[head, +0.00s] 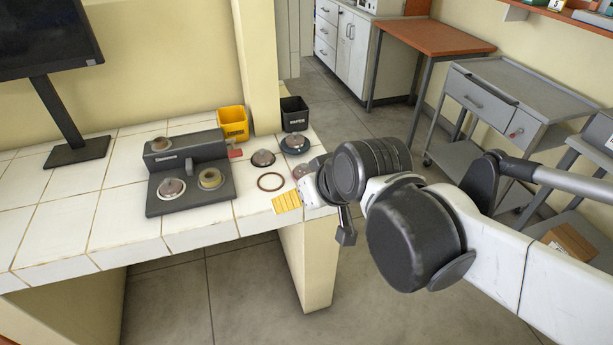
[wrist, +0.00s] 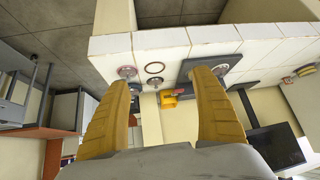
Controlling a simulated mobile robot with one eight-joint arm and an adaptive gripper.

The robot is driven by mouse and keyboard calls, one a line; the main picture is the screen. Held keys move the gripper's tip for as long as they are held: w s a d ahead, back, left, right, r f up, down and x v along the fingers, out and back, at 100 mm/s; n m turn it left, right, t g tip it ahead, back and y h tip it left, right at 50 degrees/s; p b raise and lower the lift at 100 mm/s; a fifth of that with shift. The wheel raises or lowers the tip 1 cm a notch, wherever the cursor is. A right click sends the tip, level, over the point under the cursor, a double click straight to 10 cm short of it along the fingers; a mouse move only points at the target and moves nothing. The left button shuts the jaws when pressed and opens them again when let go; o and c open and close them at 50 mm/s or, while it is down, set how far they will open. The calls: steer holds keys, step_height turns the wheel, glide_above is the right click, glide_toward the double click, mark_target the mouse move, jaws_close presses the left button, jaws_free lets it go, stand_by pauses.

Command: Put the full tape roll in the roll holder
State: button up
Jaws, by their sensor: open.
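A dark grey holder unit (head: 190,205) stands on the white tiled bench. I cannot tell which is the full tape roll. My gripper (head: 287,201) is near the bench's front right corner. Its yellow fingers are spread and empty in the wrist view (wrist: 163,80).
A yellow bin (head: 233,123) and a black bin marked PAPER (head: 294,114) stand at the back. A monitor (head: 50,40) stands on the left. Bare tiles lie left of the holder. A grey cart (head: 500,100) stands beyond my arm.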

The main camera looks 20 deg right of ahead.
steer(key=s+d+m+h, duration=0.1)
steer(key=s+d, duration=0.2)
steer(key=s, duration=0.3)
steer(key=shift+s+d+f+g, duration=0.2)
steer(key=shift+f+g, duration=0.2)
stand_by(0.7)
